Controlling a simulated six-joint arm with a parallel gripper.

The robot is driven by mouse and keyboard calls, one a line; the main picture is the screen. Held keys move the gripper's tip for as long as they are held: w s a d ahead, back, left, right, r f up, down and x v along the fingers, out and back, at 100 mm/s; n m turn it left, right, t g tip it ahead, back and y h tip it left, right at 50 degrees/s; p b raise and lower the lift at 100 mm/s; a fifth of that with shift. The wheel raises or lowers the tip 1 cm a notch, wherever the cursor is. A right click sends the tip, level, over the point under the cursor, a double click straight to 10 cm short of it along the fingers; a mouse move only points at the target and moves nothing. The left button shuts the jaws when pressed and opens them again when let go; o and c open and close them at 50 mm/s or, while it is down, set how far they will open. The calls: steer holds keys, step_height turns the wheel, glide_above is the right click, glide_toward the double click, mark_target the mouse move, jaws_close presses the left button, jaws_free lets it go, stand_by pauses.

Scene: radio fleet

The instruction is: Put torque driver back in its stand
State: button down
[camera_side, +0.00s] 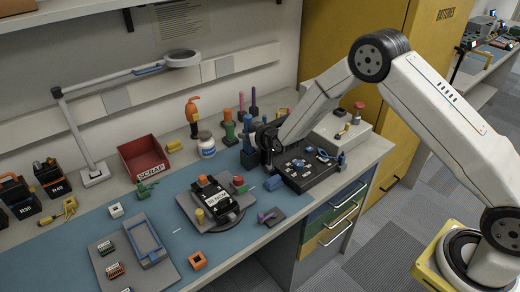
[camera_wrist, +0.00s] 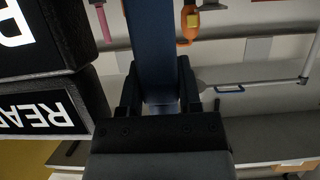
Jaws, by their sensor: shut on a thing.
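My gripper (camera_wrist: 160,105) is shut on a long dark blue thing (camera_wrist: 153,40), which runs away from me between the fingers in the wrist view. In the side view this blue thing (camera_side: 248,152) is beside my gripper (camera_side: 259,153), at the back right of the bench. Its far end is cut off in the wrist view, and I cannot tell for sure that it is the torque driver. An orange tool (camera_side: 192,112) stands upright at the back, also in the wrist view (camera_wrist: 187,22). Upright pink and purple-handled tools (camera_side: 253,99) stand behind my gripper; no stand is clearly made out.
A radio (camera_side: 212,197) sits on a round plate. The blue mat (camera_side: 175,258) has free room at front.

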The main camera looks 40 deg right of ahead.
steer(key=shift+f, duration=0.55)
steer(key=shift+f, duration=0.15)
steer(key=shift+c, duration=1.4)
jaws_free()
steer(key=shift+f, duration=0.1)
steer(key=shift+r, duration=0.3)
steer(key=v, duration=1.2)
